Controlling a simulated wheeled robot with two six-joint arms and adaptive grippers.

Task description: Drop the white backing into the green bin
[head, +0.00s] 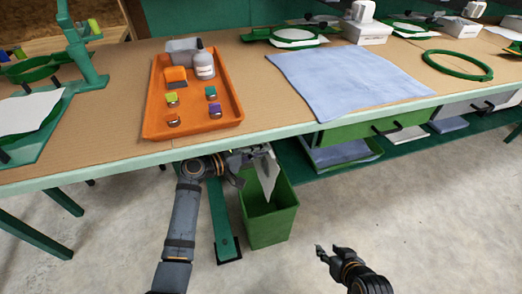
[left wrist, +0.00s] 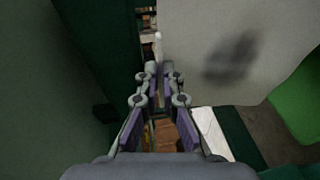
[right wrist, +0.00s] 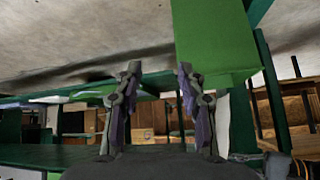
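The white backing (head: 267,176) is a thin pale sheet. It hangs tilted over the open green bin (head: 270,228), which stands on the floor by the table's front edge. The sheet's lower end appears at or just inside the bin's mouth. My left gripper (head: 256,154) is at the sheet's upper edge, above the bin's back rim.
The table (head: 120,105) overhangs just behind the bin. On it are an orange tray (head: 200,128) with small items and a blue cloth (head: 345,80). A green drawer (head: 375,125) and a low shelf lie to the right. The floor (head: 420,200) at right is clear.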

